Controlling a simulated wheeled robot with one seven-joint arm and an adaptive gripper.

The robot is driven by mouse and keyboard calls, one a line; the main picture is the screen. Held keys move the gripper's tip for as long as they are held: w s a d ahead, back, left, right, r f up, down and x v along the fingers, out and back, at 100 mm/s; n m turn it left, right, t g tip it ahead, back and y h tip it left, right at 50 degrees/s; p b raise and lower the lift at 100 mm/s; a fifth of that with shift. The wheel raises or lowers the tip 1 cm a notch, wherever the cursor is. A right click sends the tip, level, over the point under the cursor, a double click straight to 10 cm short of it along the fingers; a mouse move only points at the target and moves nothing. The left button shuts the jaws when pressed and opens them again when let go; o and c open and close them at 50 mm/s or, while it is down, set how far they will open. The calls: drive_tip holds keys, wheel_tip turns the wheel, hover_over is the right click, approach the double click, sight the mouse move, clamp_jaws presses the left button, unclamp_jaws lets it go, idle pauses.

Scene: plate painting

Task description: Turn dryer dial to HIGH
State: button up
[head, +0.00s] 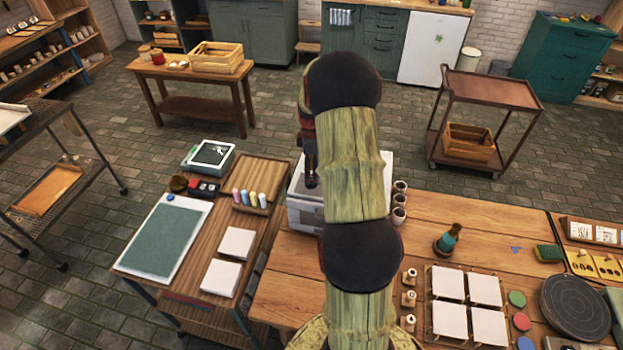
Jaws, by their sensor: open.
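A white box-shaped appliance, which looks like the dryer (304,216), stands at the back left end of the long wooden table. My arm crosses in front of it and hides much of its middle. I cannot make out its dial or the dial's setting. My gripper (311,178) points down over the left part of the dryer's top, partly hidden behind my arm. It is open, and I see nothing held in it. I cannot tell from this view whether it touches the dryer.
Small dark-rimmed cups (399,205) stand right of the dryer. A lower side table with a green mat (165,242) stands left.

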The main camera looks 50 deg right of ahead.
drive_tip(key=shift+f, duration=1.8)
drive_tip(key=shift+c, duration=0.4)
drive_tip(key=c, duration=1.1)
